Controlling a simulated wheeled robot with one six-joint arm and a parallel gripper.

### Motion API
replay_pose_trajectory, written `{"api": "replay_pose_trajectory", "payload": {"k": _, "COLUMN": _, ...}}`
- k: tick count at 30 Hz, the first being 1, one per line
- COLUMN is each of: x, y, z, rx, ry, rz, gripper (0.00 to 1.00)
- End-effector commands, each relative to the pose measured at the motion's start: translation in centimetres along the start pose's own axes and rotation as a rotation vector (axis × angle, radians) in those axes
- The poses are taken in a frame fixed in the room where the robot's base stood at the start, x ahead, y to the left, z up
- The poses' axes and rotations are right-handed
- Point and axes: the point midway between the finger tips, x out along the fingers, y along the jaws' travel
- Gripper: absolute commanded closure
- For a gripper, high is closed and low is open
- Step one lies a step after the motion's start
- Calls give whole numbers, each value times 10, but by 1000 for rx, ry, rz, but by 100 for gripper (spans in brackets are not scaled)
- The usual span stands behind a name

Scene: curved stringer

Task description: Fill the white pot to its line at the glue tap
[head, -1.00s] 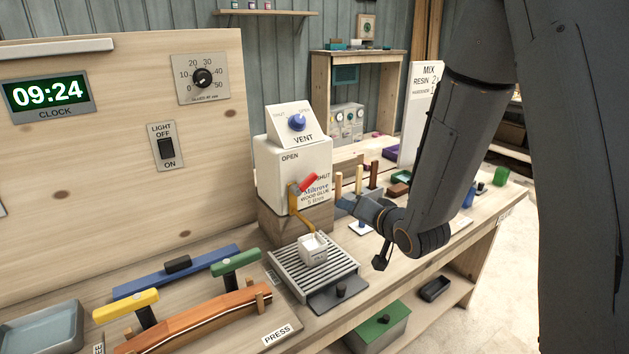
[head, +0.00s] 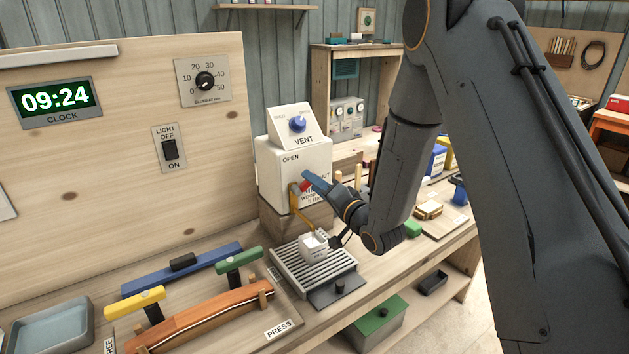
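The white pot (head: 313,247) stands upright on the slatted drip tray (head: 288,271), below the brass glue tap (head: 303,213). Its line and the level inside are too small to read. The tap sticks out of the white glue box (head: 275,172), which is marked OPEN at its upper left. The tap's red handle (head: 305,187) is partly covered by my gripper (head: 311,179). My blue fingers are at the handle, from the right. I cannot tell whether they touch it or how far apart they are. The blue vent knob (head: 298,124) is on top of the box.
A dark plate with a knob (head: 339,289) is in front of the tray. A press with an orange curved strip (head: 205,316) and yellow and green handles (head: 238,259) lies to the left. A blue-grey basin (head: 47,328) is at the lower left.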

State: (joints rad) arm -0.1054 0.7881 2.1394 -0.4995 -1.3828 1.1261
Motion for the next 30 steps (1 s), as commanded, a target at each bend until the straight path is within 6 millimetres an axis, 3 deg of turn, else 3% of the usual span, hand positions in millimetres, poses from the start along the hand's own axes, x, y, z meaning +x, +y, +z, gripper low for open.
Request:
{"api": "replay_pose_trajectory", "payload": {"k": 11, "x": 6, "y": 0, "z": 0, "rx": 0, "ry": 1, "rz": 1, "gripper": 64}}
{"api": "replay_pose_trajectory", "payload": {"k": 15, "x": 6, "y": 0, "z": 0, "rx": 0, "ry": 1, "rz": 1, "gripper": 88}}
{"api": "replay_pose_trajectory", "payload": {"k": 18, "x": 6, "y": 0, "z": 0, "rx": 0, "ry": 1, "rz": 1, "gripper": 100}}
{"api": "replay_pose_trajectory", "payload": {"k": 25, "x": 7, "y": 2, "z": -2, "rx": 3, "ry": 3, "rz": 2, "gripper": 100}}
{"api": "replay_pose_trajectory", "payload": {"k": 30, "x": 13, "y": 14, "z": -18, "rx": 33, "ry": 20, "rz": 10, "gripper": 100}}
